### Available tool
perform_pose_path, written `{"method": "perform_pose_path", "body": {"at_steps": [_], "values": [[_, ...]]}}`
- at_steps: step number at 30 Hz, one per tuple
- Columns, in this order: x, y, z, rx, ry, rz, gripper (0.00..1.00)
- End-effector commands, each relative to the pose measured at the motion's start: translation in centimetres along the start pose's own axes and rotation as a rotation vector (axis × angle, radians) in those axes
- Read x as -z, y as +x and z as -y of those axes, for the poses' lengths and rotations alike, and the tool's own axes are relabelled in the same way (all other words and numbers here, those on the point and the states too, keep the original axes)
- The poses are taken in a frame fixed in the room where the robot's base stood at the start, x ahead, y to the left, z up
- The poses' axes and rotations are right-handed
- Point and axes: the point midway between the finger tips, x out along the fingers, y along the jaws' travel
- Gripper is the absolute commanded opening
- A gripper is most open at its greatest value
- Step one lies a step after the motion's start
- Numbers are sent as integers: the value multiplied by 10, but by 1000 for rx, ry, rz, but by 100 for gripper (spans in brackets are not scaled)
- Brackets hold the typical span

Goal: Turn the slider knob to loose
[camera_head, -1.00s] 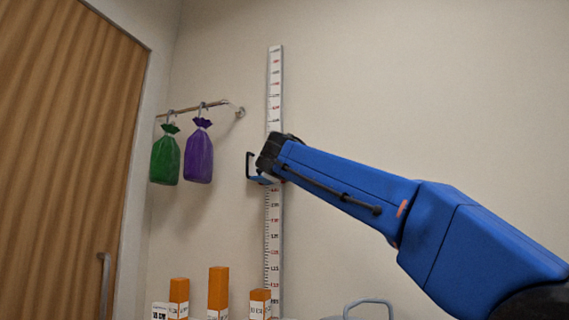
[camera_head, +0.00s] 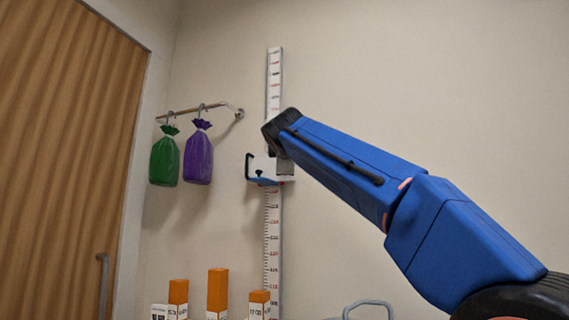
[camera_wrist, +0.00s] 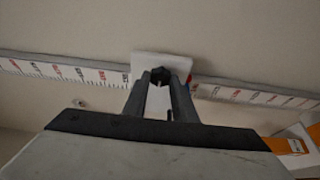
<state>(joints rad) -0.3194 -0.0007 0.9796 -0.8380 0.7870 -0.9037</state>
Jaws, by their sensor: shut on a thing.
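The slider is a white block (camera_wrist: 172,62) on a vertical ruler (camera_head: 274,85) on the wall. In the head view, the slider (camera_head: 264,163) has a black handle on its left and a blue lower edge. The dark slider knob (camera_wrist: 160,74) shows in the wrist view in front of the white block. My gripper (camera_wrist: 160,80) is shut on the knob, with one finger on each side. No marking for loose or tight can be read.
A green bag (camera_head: 164,158) and a purple bag (camera_head: 199,155) hang from a rail (camera_head: 190,110) left of the ruler. Several orange-and-white boxes (camera_head: 217,290) stand below. A wooden door (camera_head: 65,150) is at the left. The wall right of the ruler is clear.

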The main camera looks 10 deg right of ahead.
Motion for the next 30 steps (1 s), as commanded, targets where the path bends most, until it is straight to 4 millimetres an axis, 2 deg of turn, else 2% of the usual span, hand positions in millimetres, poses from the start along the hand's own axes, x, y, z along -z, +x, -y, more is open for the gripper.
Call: {"method": "perform_pose_path", "body": {"at_steps": [15, 16, 18, 26, 30], "values": [[0, 0, 0, 6, -17, 1, 2], [0, 0, 0, 6, -17, 1, 29], [0, 0, 0, 6, -17, 1, 43], [0, 0, 0, 6, -16, 1, 43], [0, -6, -1, 6, -16, 0, 43]]}}
